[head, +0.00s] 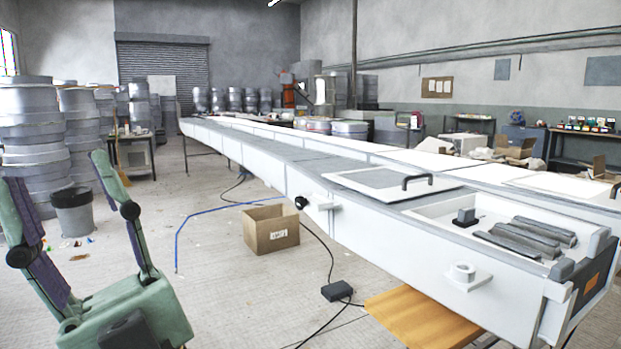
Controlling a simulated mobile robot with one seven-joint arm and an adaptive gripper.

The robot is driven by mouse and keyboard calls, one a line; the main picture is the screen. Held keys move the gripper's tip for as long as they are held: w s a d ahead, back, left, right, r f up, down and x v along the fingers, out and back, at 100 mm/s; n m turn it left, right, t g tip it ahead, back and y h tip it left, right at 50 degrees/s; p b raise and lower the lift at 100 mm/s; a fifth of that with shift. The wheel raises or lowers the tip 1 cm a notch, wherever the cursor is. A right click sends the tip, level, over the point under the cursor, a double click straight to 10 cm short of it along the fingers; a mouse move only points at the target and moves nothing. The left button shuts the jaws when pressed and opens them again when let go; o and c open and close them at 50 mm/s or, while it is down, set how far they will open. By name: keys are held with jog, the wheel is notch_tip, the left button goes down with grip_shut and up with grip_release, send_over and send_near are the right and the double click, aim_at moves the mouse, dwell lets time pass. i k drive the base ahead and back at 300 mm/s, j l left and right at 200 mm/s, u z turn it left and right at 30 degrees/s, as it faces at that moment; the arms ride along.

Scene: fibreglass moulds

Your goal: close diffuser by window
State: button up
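No part is clearly marked as a diffuser. A flat white panel (372,182) with a black bar handle (417,181) lies on top of the long white trough, just behind an open compartment (440,208). Several grey rolls (525,240) and a small dark block (466,217) lie in that compartment. A second white panel (560,189) with a dark handle is farther right, cut by the frame edge. A window (8,52) shows at the upper left. My gripper (58,168), green with purple finger pads, is at the lower left, open and empty, well apart from the trough.
A cardboard box (271,230), a black power box (337,291) and cables lie on the floor beside the trough. A wooden board (422,320) is under its near end. Stacked grey drums (32,140) and a dark bin (74,212) stand left. Floor between is mostly free.

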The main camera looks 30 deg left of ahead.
aim_at(388, 184)
jog(key=u, duration=0.45)
jog(key=i+l+u, duration=0.4)
jog(key=l, duration=0.25)
jog(key=i+l+u, duration=0.2)
jog(key=l, duration=0.15)
jog(key=i+l+u, duration=0.2)
jog(key=l, duration=0.2)
